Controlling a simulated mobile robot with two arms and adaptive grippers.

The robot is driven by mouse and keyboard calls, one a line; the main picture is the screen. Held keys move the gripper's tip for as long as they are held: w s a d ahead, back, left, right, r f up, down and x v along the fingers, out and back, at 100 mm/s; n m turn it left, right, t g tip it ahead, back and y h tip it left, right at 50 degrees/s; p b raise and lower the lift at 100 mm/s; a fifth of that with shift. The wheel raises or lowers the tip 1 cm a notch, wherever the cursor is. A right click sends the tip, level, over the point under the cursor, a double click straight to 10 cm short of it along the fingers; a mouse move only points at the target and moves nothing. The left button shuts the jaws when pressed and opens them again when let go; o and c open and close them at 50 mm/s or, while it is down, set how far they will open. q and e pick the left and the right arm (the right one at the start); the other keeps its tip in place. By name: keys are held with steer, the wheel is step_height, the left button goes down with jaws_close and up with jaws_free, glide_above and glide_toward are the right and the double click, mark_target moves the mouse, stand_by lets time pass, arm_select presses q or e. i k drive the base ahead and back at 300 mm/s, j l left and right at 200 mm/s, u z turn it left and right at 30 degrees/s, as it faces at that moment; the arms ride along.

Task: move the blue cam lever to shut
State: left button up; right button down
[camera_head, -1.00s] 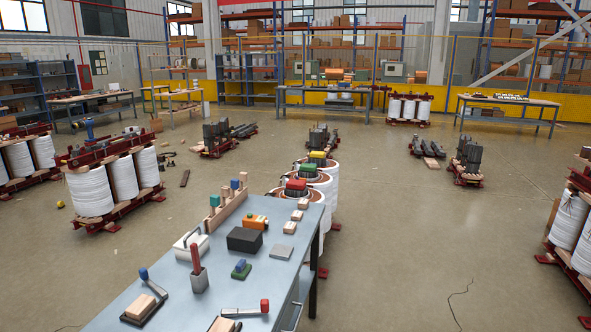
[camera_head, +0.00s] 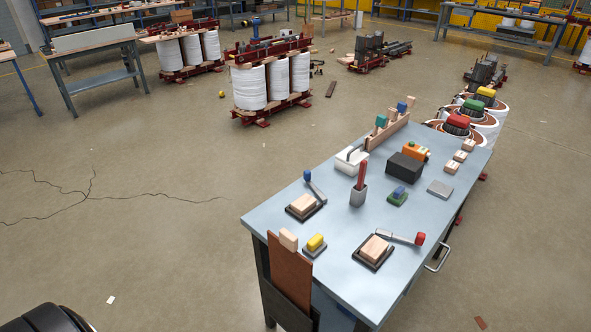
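The blue cam lever (camera_head: 315,188) is on the worktable, at the left side of its top. Its blue knob is raised at the upper left end of a grey arm, beside a wooden block on a dark base (camera_head: 305,207). A second lever with a red knob (camera_head: 405,237) lies low to the right of another wooden block on a dark base (camera_head: 374,251). Neither of my grippers shows in the view.
The worktable (camera_head: 265,214) also bears a grey cup with a red-handled tool (camera_head: 359,190), a black box (camera_head: 405,167), a white case (camera_head: 351,160), a yellow block (camera_head: 316,243) and a green-blue block (camera_head: 397,195). A brown board (camera_head: 290,272) stands at its near left corner. Floor to the left is open.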

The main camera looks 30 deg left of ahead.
mark_target(319, 195)
steer(key=j+z, duration=0.25)
steer(key=j, duration=0.65)
steer(key=j+z, duration=0.3)
steer(key=j, duration=0.65)
steer(key=k+j+z, duration=0.1)
steer(key=j+z, duration=0.15)
steer(key=j, duration=0.65)
steer(key=i+j+z, duration=0.2)
steer(key=j, duration=0.3)
steer(key=j+z, duration=0.2)
steer(key=j, duration=0.3)
steer(key=i+j+z, duration=0.2)
steer(key=j, duration=0.3)
steer(key=k+j, duration=0.1)
steer(key=j, duration=0.15)
steer(key=k+j, duration=0.1)
steer(key=j, duration=0.2)
steer(key=z, duration=0.05)
